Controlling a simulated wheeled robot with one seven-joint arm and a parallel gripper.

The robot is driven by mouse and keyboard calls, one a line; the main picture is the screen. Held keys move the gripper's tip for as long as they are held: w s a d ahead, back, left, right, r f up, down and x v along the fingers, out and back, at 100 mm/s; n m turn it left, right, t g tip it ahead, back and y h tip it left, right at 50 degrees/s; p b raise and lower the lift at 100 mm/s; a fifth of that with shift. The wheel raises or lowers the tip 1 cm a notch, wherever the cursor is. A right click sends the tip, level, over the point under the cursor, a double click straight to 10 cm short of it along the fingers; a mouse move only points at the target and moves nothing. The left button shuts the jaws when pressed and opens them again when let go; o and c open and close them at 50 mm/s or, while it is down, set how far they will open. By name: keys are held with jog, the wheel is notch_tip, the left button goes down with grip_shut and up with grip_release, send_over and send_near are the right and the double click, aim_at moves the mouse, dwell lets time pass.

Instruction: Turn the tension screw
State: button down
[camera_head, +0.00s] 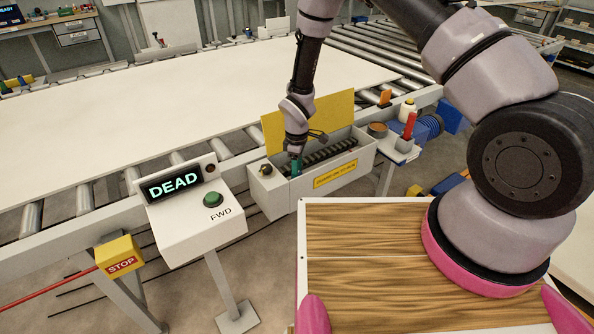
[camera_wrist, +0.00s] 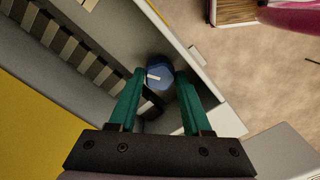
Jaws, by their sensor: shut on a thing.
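The tension screw shows as a round blue head (camera_wrist: 160,78) with a white mark, inside the open grey box in the wrist view. My gripper (camera_wrist: 160,82) has its green fingers on either side of the screw head and is shut on it. In the head view my gripper (camera_head: 295,166) reaches down into the left end of the grey box (camera_head: 283,197), whose yellow lid (camera_head: 338,108) stands open. There the fingers and arm hide the screw. A black ribbed part (camera_head: 330,151) runs along inside the box.
A console (camera_head: 190,222) with a DEAD display (camera_head: 171,186) and a green FWD button (camera_head: 213,199) stands left of the box. A yellow STOP box (camera_head: 120,258) is lower left. A large pale sheet (camera_head: 150,105) lies on the rollers behind. A white bottle (camera_head: 407,111) stands at right.

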jog(key=m, duration=0.4)
jog(key=shift+m, duration=0.4)
jog(key=m, duration=0.5)
jog(key=shift+m, duration=0.3)
jog(key=m, duration=0.9)
jog(key=shift+m, duration=0.4)
jog(key=c, duration=0.6)
grip_release()
